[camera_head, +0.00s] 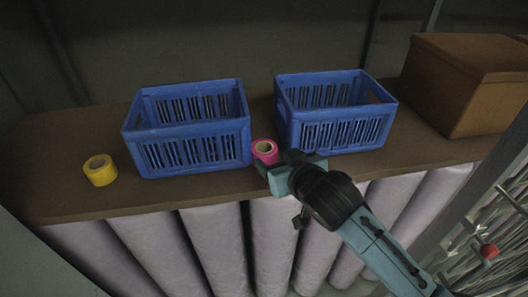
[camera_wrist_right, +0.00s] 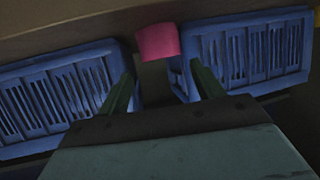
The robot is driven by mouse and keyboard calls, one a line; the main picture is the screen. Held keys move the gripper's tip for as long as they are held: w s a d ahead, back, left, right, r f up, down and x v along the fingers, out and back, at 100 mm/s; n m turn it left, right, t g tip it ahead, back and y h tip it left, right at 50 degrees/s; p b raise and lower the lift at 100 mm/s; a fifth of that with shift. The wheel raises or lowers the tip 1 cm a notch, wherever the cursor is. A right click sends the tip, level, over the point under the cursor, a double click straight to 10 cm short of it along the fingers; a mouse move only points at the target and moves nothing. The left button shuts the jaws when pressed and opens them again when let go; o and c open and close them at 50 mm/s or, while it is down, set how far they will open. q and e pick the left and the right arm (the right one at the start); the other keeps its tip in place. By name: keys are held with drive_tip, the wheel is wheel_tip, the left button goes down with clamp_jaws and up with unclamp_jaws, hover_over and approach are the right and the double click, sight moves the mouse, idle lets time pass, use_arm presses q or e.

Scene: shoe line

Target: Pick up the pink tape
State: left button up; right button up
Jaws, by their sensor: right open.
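The pink tape (camera_head: 265,151) is a small roll standing on the brown shelf between two blue crates. In the head view its pale core shows, and my right gripper (camera_head: 270,166) is close in front of it, partly overlapping it. In the right wrist view the pink tape (camera_wrist_right: 158,41) is beyond the fingertips, roughly centred between them. My right gripper (camera_wrist_right: 160,75) is open with nothing between its fingers. My left gripper is in neither view.
The left blue crate (camera_head: 190,126) and right blue crate (camera_head: 335,112) stand close on either side of the tape. A yellow tape roll (camera_head: 100,170) lies at the left. A brown box (camera_head: 465,85) stands at the right. Pale rolls (camera_head: 215,245) stand below the shelf edge.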

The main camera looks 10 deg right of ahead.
sight(268, 153)
drive_tip(key=shift+p+x, duration=0.6)
drive_tip(key=shift+x, duration=2.25)
drive_tip(key=shift+a, duration=0.1)
drive_tip(key=shift+c, duration=0.5)
drive_tip(key=c, duration=0.5)
drive_tip(key=shift+c, duration=0.2)
